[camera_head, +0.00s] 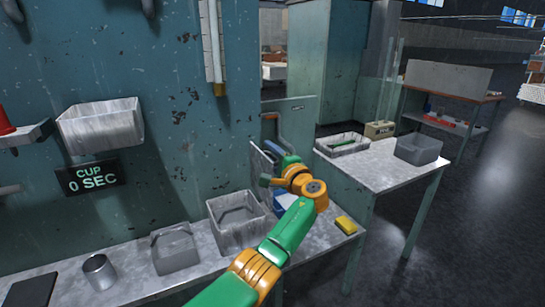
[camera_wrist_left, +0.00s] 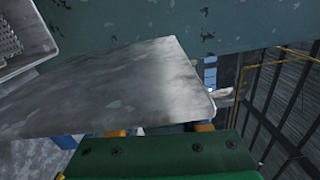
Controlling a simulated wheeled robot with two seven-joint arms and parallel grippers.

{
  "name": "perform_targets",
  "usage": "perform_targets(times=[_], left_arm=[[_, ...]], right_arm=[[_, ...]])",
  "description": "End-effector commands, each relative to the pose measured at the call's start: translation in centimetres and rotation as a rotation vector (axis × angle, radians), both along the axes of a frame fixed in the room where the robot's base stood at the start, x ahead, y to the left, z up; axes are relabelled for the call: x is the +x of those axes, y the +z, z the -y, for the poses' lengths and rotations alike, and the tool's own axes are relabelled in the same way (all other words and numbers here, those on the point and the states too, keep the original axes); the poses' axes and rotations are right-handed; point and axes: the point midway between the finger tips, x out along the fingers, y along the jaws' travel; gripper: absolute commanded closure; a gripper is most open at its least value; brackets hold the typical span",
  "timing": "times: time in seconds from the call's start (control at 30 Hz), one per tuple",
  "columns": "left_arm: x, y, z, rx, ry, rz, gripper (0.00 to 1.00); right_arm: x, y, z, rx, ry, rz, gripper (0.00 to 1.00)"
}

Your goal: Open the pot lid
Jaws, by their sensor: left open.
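A flat grey metal plate, which looks like the pot lid (camera_head: 262,163), stands steeply tilted against the teal wall side at the bench's far end. In the left wrist view the lid (camera_wrist_left: 130,85) fills much of the picture, just in front of my gripper. My left gripper (camera_wrist_left: 162,130) is open, its orange fingertips apart at the lid's near edge; contact is unclear. In the head view my left gripper (camera_head: 272,178) is right beside the lid, partly hidden by my wrist. A blue and white body, perhaps the pot (camera_head: 283,203), shows below, mostly hidden by my arm.
Grey bins (camera_head: 236,220) and (camera_head: 174,249) and a metal cup (camera_head: 99,271) stand on the bench. A yellow sponge (camera_head: 346,225) lies at its right end. A side table (camera_head: 385,168) holds trays. A "CUP 0 SEC" sign (camera_head: 92,178) hangs on the wall.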

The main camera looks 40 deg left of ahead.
Motion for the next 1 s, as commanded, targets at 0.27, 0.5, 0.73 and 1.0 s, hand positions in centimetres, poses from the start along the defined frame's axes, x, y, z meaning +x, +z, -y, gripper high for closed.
perform_targets(times=[0.27,0.5,0.73,1.0], left_arm=[[-1.7,-0.3,4.1,-0.003,-0.004,0.003,0.55],[-2.5,-0.1,5.9,-0.001,0.001,0.001,0.55],[-2.5,-0.1,5.9,-0.001,0.001,0.000,0.55],[-2.5,-0.1,5.9,-0.001,0.000,0.000,0.55]], right_arm=[[0.0,-1.0,0.0,0.000,0.000,0.000,1.00],[0.0,-1.4,0.0,0.000,0.001,0.000,1.00],[0.0,-1.3,0.1,-0.001,0.001,0.000,1.00],[0.0,-1.3,0.1,-0.002,0.001,0.000,1.00]])
